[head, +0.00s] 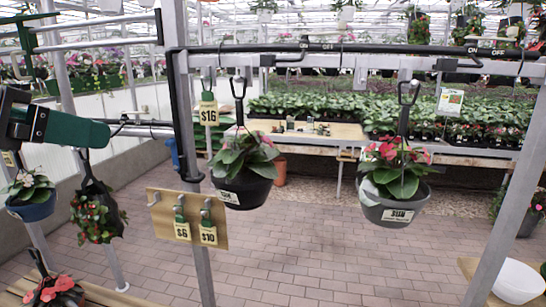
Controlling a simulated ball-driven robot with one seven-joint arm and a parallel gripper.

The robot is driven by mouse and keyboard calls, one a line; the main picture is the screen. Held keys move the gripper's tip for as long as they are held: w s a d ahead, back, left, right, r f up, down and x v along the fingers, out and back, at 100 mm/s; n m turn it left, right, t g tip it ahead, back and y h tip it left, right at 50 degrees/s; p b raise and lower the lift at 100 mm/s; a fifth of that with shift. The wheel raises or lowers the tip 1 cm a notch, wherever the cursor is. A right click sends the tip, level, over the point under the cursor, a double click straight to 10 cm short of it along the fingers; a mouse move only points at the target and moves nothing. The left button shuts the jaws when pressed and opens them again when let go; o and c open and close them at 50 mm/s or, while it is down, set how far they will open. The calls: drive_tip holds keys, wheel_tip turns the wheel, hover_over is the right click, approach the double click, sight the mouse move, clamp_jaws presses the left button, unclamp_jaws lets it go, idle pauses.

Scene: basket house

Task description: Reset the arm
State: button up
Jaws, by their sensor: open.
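A dark green and black part (75,130), which looks like a link of my arm, reaches in from the left edge. It passes in front of the rack at the left.
A dark basket (242,190) and a grey basket (393,210) hang from the overhead rail (330,62). A metal post (203,250) stands left of centre, with a wooden tag board (165,212). More baskets hang at left. A white bowl (517,282) sits lower right. Brick floor between is clear.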

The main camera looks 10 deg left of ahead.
drive_tip(key=w+d+f+m+g, duration=0.1)
drive_tip(key=w+d+f+m, duration=0.2)
drive_tip(key=f, duration=0.5)
drive_tip(key=w+d+f+m+g, duration=0.1)
drive_tip(key=w+d+f+m, duration=0.1)
drive_tip(key=w+d+f, duration=0.35)
drive_tip(key=w+d+f+m+g, duration=0.15)
drive_tip(key=d+f, duration=0.25)
drive_tip(key=f, duration=0.6)
drive_tip(key=s+d+f+m+g+h+b, duration=0.15)
drive_tip(key=d+f+m, duration=0.45)
drive_tip(key=d+f, duration=0.6)
drive_tip(key=s+d+f+m+g+y, duration=0.1)
drive_tip(key=s+d+f+m+g, duration=0.35)
drive_tip(key=d+f, duration=0.8)
drive_tip(key=s+d+f+m, duration=0.4)
drive_tip(key=s+d+m, duration=0.2)
drive_tip(key=s, duration=0.2)
drive_tip(key=s+d+f+m+g+y, duration=0.1)
drive_tip(key=s+d+f+m, duration=0.4)
drive_tip(key=s, duration=0.4)
drive_tip(key=s+d+f+m+g, duration=0.1)
drive_tip(key=s+d+f+m, duration=0.3)
drive_tip(key=s+d+m, duration=0.3)
drive_tip(key=shift+s+f+b, duration=0.2)
drive_tip(key=shift+s+b, duration=0.15)
drive_tip(key=shift+s, duration=0.3)
